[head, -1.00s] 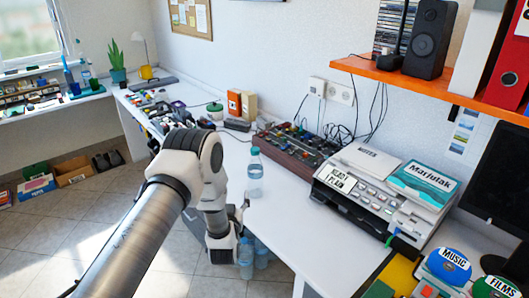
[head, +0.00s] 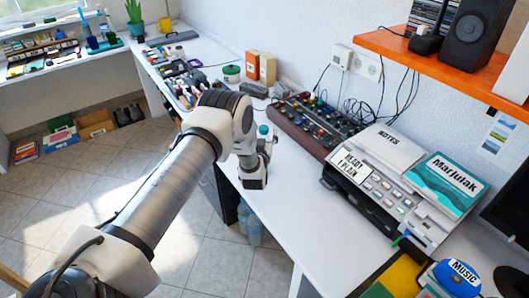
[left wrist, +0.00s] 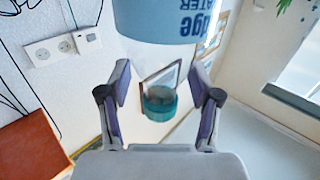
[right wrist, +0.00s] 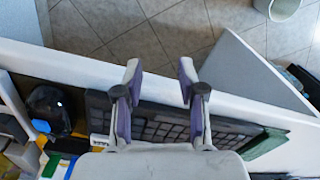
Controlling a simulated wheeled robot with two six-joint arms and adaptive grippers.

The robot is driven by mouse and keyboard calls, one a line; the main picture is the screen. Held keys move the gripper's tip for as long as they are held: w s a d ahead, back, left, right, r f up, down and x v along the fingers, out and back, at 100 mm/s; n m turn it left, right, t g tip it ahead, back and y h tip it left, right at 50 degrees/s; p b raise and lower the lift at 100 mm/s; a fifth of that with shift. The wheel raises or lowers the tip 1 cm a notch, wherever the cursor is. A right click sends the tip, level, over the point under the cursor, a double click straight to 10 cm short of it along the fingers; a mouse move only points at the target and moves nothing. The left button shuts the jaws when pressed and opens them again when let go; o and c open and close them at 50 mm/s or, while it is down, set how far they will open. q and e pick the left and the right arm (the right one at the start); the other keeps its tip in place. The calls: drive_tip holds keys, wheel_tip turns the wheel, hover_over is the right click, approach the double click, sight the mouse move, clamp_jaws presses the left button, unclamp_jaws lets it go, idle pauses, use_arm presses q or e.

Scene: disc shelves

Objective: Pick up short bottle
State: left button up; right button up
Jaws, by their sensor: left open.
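A clear water bottle with a teal cap (head: 264,130) stands on the white desk; my left arm hides most of it in the head view. In the left wrist view its blue label (left wrist: 168,18) appears upside down at the top, with the teal cap (left wrist: 160,104) lower, between the fingers in the picture. My left gripper (head: 262,160) is at the bottle, its fingers (left wrist: 160,100) apart on either side, with no clear contact. My right gripper (right wrist: 160,85) is open and empty above a dark keyboard (right wrist: 165,125).
More water bottles (head: 254,232) stand on the floor beside the desk. A mixer board (head: 305,122) lies behind the bottle, and a printer (head: 385,185) stands to the right. The desk front (head: 300,215) is clear. An orange shelf (head: 430,58) overhangs the right side.

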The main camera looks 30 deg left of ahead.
use_arm(q)
drive_tip(key=shift+s+r, duration=0.1)
drive_tip(key=shift+s, duration=0.05)
drive_tip(key=c, duration=0.9)
drive_tip(key=shift+c, duration=0.2)
drive_tip(key=shift+r, duration=0.1)
